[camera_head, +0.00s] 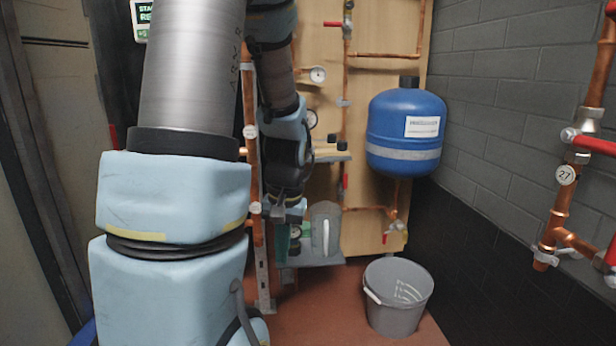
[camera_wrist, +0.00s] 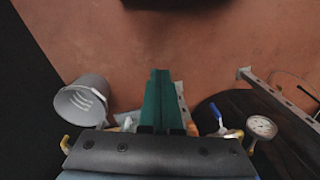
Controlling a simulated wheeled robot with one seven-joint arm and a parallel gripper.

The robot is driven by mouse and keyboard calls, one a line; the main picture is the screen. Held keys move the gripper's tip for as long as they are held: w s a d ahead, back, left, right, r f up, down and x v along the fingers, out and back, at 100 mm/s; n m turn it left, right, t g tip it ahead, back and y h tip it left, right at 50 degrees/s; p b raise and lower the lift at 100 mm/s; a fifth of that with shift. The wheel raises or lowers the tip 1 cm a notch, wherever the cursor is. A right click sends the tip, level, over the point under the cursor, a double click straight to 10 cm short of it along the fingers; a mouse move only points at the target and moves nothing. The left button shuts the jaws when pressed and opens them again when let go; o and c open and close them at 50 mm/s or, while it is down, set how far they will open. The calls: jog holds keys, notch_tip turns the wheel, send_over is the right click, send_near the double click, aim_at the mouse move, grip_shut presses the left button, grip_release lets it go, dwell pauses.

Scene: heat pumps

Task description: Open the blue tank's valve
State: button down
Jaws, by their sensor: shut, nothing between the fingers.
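The blue tank (camera_head: 405,150) hangs on the wooden board at the centre right, with a white label and a pale band. Copper pipe runs down from it to a small brass valve (camera_head: 396,226) with a reddish handle, too small to tell its position. My gripper (camera_head: 282,242) points down, left of the tank and its valve, apart from both. In the wrist view its green fingers (camera_wrist: 158,98) are together with nothing between them. I cannot make out the tank or its valve in the wrist view.
A grey bucket (camera_head: 398,297) stands on the red floor below the tank, and also shows in the wrist view (camera_wrist: 82,101). A blue-handled valve (camera_wrist: 217,116) and a gauge (camera_wrist: 262,127) are right of the fingers. Copper pipes with red handles (camera_head: 596,145) run along the right wall.

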jog(key=s+r+p, duration=0.2)
jog(key=r+p, duration=1.5)
jog(key=r, duration=0.2)
jog(key=s+a+r+t+h+p, duration=0.1)
jog(key=s+r+p, duration=0.1)
jog(key=r+p, duration=1.6)
jog(key=shift+a+r+n+p, duration=0.15)
jog(key=shift+r+n+p, duration=0.2)
jog(key=shift+r, duration=0.25)
